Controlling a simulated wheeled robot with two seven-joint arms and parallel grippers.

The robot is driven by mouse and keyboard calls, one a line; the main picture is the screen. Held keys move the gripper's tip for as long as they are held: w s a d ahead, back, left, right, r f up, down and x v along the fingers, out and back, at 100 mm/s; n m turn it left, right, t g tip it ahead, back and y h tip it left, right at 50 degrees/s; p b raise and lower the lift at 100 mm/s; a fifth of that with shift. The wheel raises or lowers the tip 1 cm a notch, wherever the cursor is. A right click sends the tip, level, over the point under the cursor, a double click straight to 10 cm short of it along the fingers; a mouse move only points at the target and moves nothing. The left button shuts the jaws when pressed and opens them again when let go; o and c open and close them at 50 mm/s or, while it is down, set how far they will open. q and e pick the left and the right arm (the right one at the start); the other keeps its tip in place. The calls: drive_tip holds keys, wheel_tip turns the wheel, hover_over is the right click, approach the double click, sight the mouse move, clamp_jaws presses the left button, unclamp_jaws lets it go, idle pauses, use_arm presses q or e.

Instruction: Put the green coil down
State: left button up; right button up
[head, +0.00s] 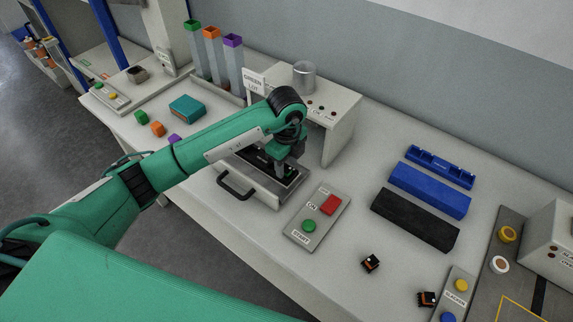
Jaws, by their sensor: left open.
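My left arm reaches in from the left across the table. Its gripper (286,172) points down over the dark bed of a pulled-out drawer (262,188) under a grey machine. The jaws are open, and their tips are low over the bed. A small bit of green shows on the bed just left of the gripper; I cannot tell whether it is the green coil, as the arm hides part of it. A small green block (141,117) lies on the table at the left. My right gripper is not in view.
The machine (342,128) bears a "GREEN LOT" sign (253,81). A button panel (316,217) stands right of the drawer. Blue trays (429,190) and a black block (414,219) lie farther right. Small black-orange parts (370,263) lie near the front. Colour-topped tubes (213,55) stand at the back left.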

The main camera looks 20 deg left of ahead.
sight(287, 168)
use_arm(q)
wheel_tip(287, 168, up, 11)
drive_tip(key=b, duration=0.2)
drive_tip(key=shift+s, duration=0.1)
idle(0.5)
